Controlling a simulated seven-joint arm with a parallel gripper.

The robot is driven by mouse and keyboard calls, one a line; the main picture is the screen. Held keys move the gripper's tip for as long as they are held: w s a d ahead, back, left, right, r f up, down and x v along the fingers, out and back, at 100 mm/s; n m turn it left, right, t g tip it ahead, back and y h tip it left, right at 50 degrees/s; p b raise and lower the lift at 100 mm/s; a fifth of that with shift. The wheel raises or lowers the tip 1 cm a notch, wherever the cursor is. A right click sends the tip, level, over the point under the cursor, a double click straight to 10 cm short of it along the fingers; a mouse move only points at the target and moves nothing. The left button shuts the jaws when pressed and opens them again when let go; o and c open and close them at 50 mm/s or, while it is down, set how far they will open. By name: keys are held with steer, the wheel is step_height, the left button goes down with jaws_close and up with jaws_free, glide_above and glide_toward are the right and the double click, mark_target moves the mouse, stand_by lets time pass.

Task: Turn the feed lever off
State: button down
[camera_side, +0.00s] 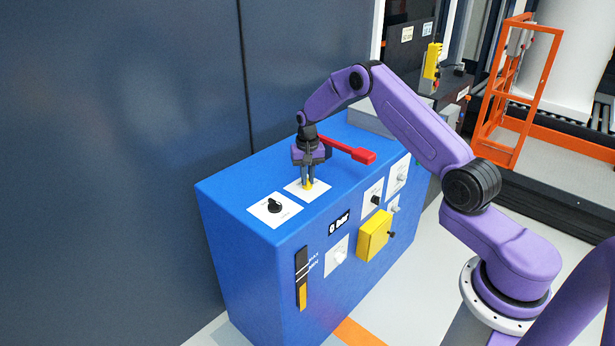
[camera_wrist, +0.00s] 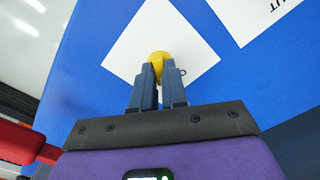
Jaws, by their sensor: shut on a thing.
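My gripper (camera_side: 307,180) points down over the top of the blue cabinet (camera_side: 240,190). It is shut on a small yellow knob (camera_side: 309,187) that stands on a white plate. The wrist view shows the yellow knob (camera_wrist: 159,56) between my fingertips (camera_wrist: 161,74), with its rounded top showing past them. A lever with a red handle (camera_side: 362,156) lies behind and right of my gripper on the cabinet top; part of it is hidden by my gripper. I cannot tell which of these is the feed lever, as no label is readable.
A black rotary knob (camera_side: 274,206) sits on another white plate at the cabinet's left. The front face has a "0 bar" display (camera_side: 339,222), a level gauge (camera_side: 302,278) and a yellow box (camera_side: 374,234). A dark wall (camera_side: 120,150) stands close behind. An orange frame (camera_side: 510,90) is farther right.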

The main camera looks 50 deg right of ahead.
mark_target(308, 180)
steer(key=n, duration=0.3)
steer(key=shift+n, duration=2.1)
steer(key=c, duration=1.2)
jaws_free()
steer(key=shift+o, duration=0.2)
steer(key=shift+r, duration=0.15)
step_height(308, 180, up, 17)
